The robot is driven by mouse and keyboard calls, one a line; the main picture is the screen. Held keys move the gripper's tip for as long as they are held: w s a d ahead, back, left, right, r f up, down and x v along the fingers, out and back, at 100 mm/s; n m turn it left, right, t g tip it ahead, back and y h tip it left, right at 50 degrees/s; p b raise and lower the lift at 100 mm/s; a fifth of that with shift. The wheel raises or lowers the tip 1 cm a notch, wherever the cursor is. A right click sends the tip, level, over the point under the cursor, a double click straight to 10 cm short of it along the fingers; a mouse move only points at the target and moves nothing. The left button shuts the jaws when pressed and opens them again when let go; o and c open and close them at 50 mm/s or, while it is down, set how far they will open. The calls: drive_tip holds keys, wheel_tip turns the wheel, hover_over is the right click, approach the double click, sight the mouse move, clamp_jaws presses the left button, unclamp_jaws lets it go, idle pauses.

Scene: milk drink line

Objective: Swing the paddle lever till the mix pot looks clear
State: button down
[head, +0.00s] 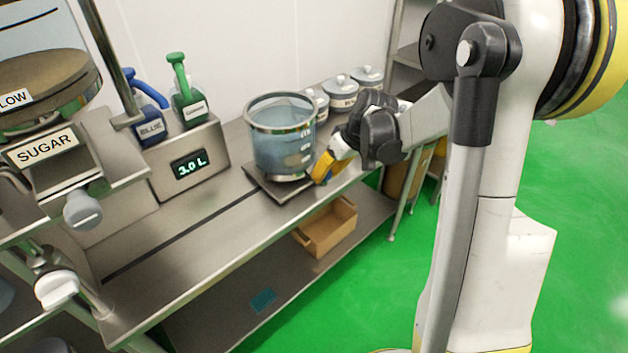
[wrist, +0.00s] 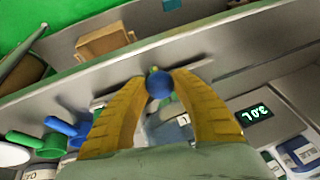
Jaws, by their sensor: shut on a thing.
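The mix pot (head: 282,140) is a see-through vessel with a metal rim, upright on a low metal base (head: 268,187) on the counter. Its contents look bluish, with paler patches low down at the right. My gripper (head: 322,170) has yellow fingers beside the pot's lower right side, near the counter's front edge. In the wrist view my gripper (wrist: 158,80) is shut on a round blue knob (wrist: 158,86), which appears to be the end of the paddle lever. The rest of the lever is hidden by the fingers, and the knob is hidden in the head view.
Lidded jars (head: 342,92) stand behind the pot. A sugar hopper (head: 45,150) is at left. A wooden box (head: 328,228) sits on the lower shelf.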

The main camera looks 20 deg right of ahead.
drive_tip(key=w+d+n, duration=0.1)
drive_tip(key=d+n, duration=0.1)
drive_tip(key=w+d+n+g+y, duration=0.1)
drive_tip(key=w+d, duration=0.1)
drive_tip(key=shift+w+n, duration=0.1)
drive_tip(key=shift+n, duration=0.3)
drive_tip(key=shift+w+d+p, duration=0.4)
drive_tip(key=shift+w+d, duration=0.25)
drive_tip(key=shift+w, duration=0.15)
drive_tip(key=c, duration=1)
unclamp_jaws()
drive_tip(key=v, duration=1.2)
drive_tip(key=shift+w, duration=0.15)
